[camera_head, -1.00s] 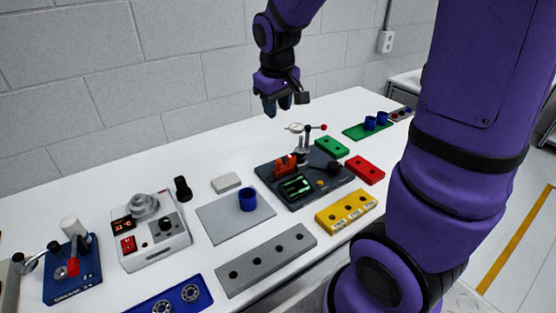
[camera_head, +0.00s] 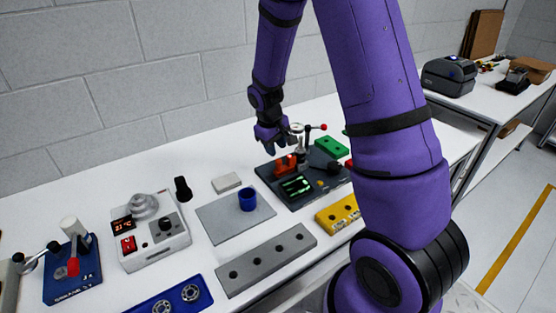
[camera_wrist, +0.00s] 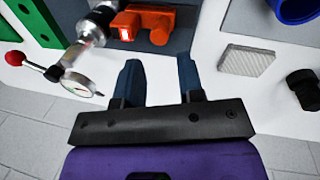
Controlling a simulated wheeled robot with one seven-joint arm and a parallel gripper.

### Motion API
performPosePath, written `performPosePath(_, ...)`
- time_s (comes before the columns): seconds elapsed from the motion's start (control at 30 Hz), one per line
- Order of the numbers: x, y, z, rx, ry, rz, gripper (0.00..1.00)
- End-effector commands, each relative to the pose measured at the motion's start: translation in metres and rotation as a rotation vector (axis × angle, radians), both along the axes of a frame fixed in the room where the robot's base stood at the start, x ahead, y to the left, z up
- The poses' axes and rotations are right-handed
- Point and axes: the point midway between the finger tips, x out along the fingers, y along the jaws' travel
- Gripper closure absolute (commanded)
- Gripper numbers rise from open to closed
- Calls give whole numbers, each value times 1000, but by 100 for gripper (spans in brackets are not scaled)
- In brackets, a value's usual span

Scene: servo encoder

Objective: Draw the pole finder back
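A dark fixture (camera_head: 268,172) stands on the white bench with a green-lit display (camera_head: 296,186). At its back left is an orange-red piece (camera_head: 284,165) with a small lit window, seen near the top of the wrist view (camera_wrist: 153,20). I cannot tell for sure which part is the pole finder. A metal post (camera_wrist: 92,28) beside it carries a dial gauge (camera_wrist: 80,83) and a red-knobbed lever (camera_head: 323,127). My gripper (camera_wrist: 158,72) is open and empty, its two blue fingers apart, just behind the orange-red piece. In the head view my gripper (camera_head: 270,148) hangs low behind the fixture.
A grey block (camera_head: 226,183), a black knob (camera_head: 182,189) and a blue cup (camera_head: 247,200) on a grey plate are left of the fixture. Green (camera_head: 332,147) and yellow (camera_head: 337,213) hole blocks are right and front. A wall runs behind the bench.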

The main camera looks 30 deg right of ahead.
Motion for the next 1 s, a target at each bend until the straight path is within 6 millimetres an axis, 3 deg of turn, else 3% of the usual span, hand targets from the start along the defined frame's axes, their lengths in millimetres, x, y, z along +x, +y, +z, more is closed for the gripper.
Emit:
performPosePath(0.1, 0, -4, -22, 0, 3, 0, 65)
performPosePath(0.33, 2, -9, -50, 0, 1, 2, 65)
performPosePath(0.8, 2, -11, -60, 0, -1, 1, 65)
performPosePath(0.93, 2, -11, -60, 0, -1, 1, 95)
performPosePath(1.0, 2, -11, -60, 0, -1, 1, 100)
